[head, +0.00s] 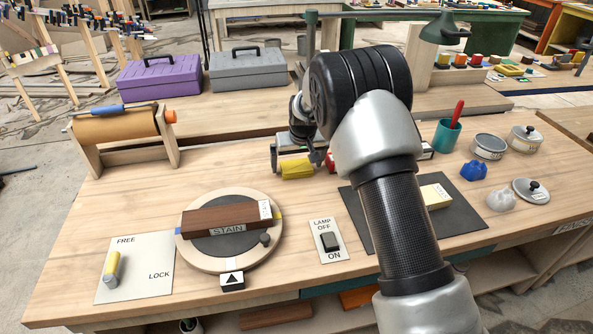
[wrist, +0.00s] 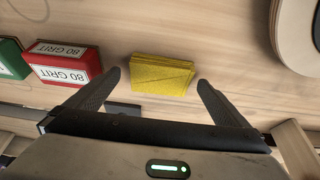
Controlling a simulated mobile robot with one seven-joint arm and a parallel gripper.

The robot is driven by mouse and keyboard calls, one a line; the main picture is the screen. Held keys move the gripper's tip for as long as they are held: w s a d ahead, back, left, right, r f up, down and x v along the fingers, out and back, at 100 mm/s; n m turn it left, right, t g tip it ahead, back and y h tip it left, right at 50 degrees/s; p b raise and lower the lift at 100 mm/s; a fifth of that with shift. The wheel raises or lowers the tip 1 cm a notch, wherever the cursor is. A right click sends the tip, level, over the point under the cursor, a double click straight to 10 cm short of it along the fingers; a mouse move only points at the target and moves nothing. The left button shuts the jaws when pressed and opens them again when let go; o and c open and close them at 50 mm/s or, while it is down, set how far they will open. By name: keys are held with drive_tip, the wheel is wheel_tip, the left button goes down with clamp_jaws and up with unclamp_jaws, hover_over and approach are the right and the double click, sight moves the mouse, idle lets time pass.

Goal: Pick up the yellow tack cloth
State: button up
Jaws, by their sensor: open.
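The yellow tack cloth (head: 297,169) lies on the wooden bench, left of my arm in the head view. In the wrist view the folded yellow cloth (wrist: 162,75) sits centred between and a little beyond my finger pads. My gripper (wrist: 159,84) is open and empty, one finger on each side of the cloth's near edge. In the head view my gripper (head: 301,158) is over the cloth and partly hidden by my arm. I cannot tell the exact height of the fingers above the bench.
A red 80 grit box (wrist: 64,64) and a green box (wrist: 11,57) stand left of the cloth in the wrist view. A turntable with a dark wood block (head: 226,217), a lamp switch plate (head: 328,241) and a dark mat (head: 465,215) lie nearer the front edge.

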sight(297, 167)
drive_tip(key=shift+w+f, duration=0.2)
drive_tip(key=shift+f, duration=0.25)
drive_tip(key=c, duration=1.1)
drive_tip(key=shift+r, duration=0.1)
wheel_tip(297, 167, up, 10)
drive_tip(key=shift+f+p, duration=0.1)
drive_tip(key=shift+p, duration=0.55)
